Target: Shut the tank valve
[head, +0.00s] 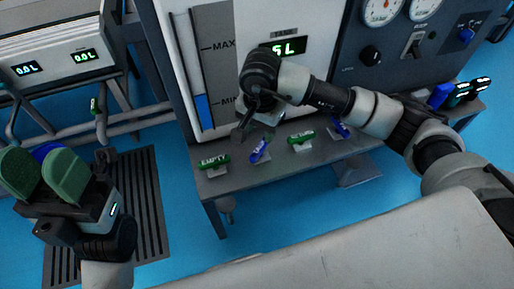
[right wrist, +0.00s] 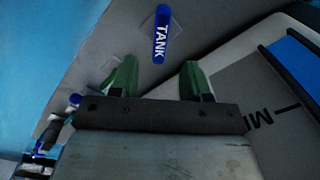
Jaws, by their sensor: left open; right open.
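The tank valve shows as a blue handle marked TANK (right wrist: 161,36) at the top of the right wrist view. It appears to be the tilted blue handle (head: 260,150) on the grey bench in the head view. My right gripper (head: 243,127) hangs above and just left of that handle. In the right wrist view my right gripper (right wrist: 157,78) has its green-padded fingers apart, with nothing between them; the handle lies beyond their tips, between their lines. My left gripper (head: 45,168) is open and empty at the far left, away from the bench.
A green EMPTY handle (head: 215,162) is left of the tank valve; another green handle (head: 301,138) and a blue one (head: 341,128) are right of it. The level gauge panel (head: 216,60) stands behind. A dark floor grate (head: 140,200) lies left of the bench.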

